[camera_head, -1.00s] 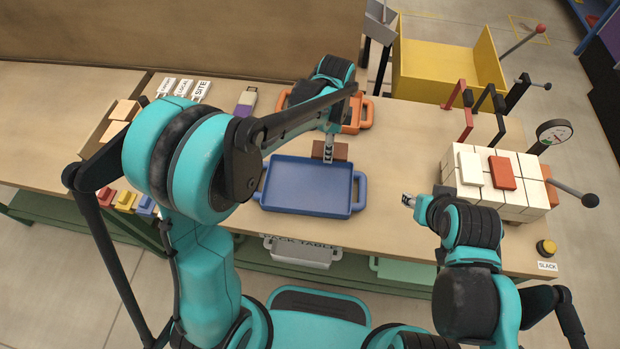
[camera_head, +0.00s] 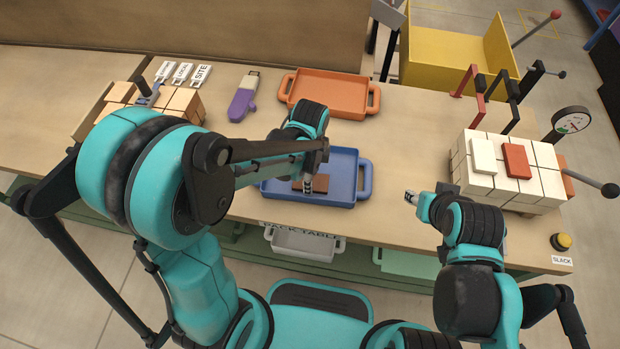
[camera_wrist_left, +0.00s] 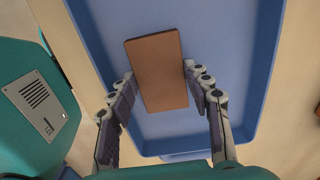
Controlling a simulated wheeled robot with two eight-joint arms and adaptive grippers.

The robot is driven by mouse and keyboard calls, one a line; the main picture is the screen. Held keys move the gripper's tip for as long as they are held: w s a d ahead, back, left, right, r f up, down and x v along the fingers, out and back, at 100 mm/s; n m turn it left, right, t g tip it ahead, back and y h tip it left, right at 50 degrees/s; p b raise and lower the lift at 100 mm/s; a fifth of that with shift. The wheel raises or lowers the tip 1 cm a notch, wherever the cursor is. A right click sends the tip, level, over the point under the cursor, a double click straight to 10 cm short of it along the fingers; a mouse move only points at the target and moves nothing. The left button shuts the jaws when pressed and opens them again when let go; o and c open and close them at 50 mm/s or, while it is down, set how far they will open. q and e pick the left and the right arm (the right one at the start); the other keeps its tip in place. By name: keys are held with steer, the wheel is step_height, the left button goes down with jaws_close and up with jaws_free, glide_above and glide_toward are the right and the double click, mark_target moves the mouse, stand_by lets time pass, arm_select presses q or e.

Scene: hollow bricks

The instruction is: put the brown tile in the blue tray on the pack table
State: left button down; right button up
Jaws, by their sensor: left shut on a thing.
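The brown tile (camera_head: 322,187) is held over the floor of the blue tray (camera_head: 345,168); I cannot tell whether it touches the floor. My left gripper (camera_head: 308,180) is shut on it, reaching down inside the tray's outline. In the left wrist view the tile (camera_wrist_left: 158,70) lies between the two fingers of the left gripper (camera_wrist_left: 158,82), with the blue tray (camera_wrist_left: 222,45) below. The tray rests on the pack table (camera_head: 400,130) near its front edge. My right gripper (camera_head: 411,197) hangs right of the tray, apart from it; its jaws are too small to read.
An orange tray (camera_head: 330,92) stands behind the blue tray. A purple-handled object (camera_head: 242,103) lies to its left. Stacked white bricks (camera_head: 510,185) with a red tile (camera_head: 516,160) on top stand at the right.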

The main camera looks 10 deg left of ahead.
arm_select(q)
steer(key=shift+r, duration=0.1)
steer(key=c, duration=1)
jaws_free()
step_height(320, 180, up, 11)
steer(key=p, duration=0.5)
steer(key=s+a+r+n+t, duration=0.2)
steer(key=a+n, duration=0.1)
steer(key=n, duration=0.2)
steer(key=s+a+r+n+t, duration=0.2)
steer(key=s+r+n, duration=0.1)
steer(key=n, duration=0.3)
steer(key=s+a+r+n+t, duration=0.2)
steer(key=a+n+t, duration=0.1)
steer(key=n, duration=0.3)
steer(key=shift+s+a+r, duration=0.15)
steer(key=shift+s+a, duration=0.2)
steer(key=shift+s, duration=0.05)
